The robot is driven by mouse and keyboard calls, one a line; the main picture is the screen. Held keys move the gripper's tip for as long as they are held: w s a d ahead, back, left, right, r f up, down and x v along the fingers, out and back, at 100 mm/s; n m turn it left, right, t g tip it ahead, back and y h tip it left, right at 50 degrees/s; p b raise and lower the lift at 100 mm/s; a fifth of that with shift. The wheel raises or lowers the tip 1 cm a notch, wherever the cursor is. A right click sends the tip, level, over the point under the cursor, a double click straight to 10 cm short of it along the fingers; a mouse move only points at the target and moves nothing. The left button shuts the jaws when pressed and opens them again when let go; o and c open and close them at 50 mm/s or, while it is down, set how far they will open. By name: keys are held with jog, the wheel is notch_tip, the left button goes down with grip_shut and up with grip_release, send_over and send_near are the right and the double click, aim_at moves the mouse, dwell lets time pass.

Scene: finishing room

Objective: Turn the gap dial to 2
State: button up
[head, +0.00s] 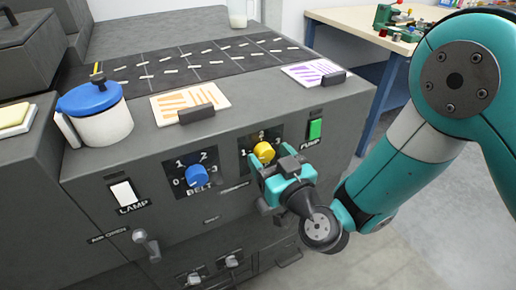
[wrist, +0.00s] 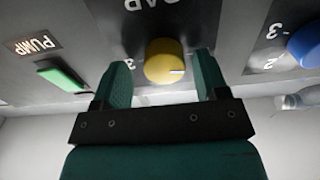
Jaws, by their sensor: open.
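The gap dial (head: 264,152) is a yellow knob on a dark plate on the machine's front, right of the blue belt dial (head: 195,175). In the wrist view the gap dial (wrist: 165,62) appears upside down, with a white pointer mark toward its right side, away from the 3. My gripper (head: 274,175) is open just in front of and below the gap dial. In the wrist view its two fingers (wrist: 163,72) stand either side of the dial's lower part, with visible gaps and no grip on it. The 2 is hard to read.
A green pump switch (head: 315,130) sits right of the gap dial, and a white lamp switch (head: 122,193) is at left. On top stand a blue-lidded pot (head: 97,118) and cards in holders (head: 190,102). A lever (head: 147,243) juts out low at left. Open floor lies at right.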

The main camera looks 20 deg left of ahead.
jog(key=shift+s+a+f, duration=0.1)
jog(key=shift+a, duration=0.05)
jog(key=shift+c, duration=0.2)
jog(key=shift+a, duration=0.1)
jog(key=c, duration=0.9)
jog(key=m, duration=0.3)
jog(key=shift+m, duration=0.4)
jog(key=m, duration=0.8)
jog(key=shift+b, duration=0.4)
jog(key=shift+m, duration=1.9)
